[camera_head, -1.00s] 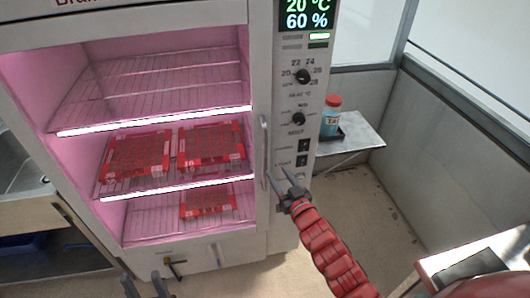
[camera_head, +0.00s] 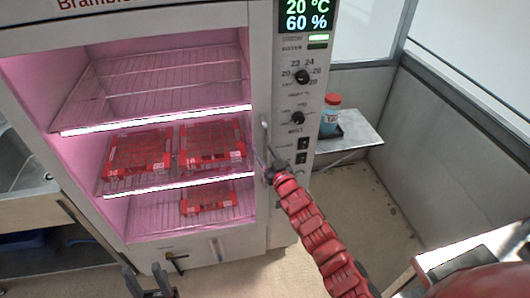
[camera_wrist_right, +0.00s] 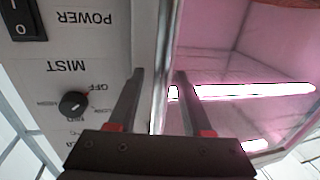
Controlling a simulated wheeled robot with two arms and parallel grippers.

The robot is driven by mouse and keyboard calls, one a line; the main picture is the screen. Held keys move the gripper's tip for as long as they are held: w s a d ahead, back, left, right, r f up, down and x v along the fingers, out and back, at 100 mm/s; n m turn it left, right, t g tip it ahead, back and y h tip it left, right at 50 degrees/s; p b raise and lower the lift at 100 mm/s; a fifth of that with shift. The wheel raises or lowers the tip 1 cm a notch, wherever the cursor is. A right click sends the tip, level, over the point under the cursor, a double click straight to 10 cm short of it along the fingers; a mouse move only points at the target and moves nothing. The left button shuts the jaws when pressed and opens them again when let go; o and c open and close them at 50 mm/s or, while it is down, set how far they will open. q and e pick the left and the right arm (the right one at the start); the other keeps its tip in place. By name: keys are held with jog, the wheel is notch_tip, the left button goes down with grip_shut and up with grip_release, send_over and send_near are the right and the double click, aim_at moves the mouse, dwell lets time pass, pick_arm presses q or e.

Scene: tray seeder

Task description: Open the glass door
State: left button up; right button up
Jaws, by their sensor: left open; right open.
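The glass door (camera_head: 258,60) covers the front of the pink-lit cabinet and looks shut. Its upright bar handle (camera_head: 264,128) runs along the door's right side, beside the control panel. My right gripper (camera_head: 266,155) is open at the handle's lower part, partly hiding it. In the right wrist view, the open fingers (camera_wrist_right: 156,88) stand on either side of the handle bar (camera_wrist_right: 158,65); I cannot tell whether they touch it. My left gripper (camera_head: 146,274) is open and empty at the lower edge of the head view, in front of the cabinet's base.
Red trays (camera_head: 138,152) sit on the wire shelves behind the glass. The control panel (camera_head: 299,100) has knobs and switches. A side shelf (camera_head: 352,135) holds a blue bottle with a red cap (camera_head: 330,115).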

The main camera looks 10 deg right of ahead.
jog(key=shift+c, duration=0.3)
grip_shut()
dwell(1.1)
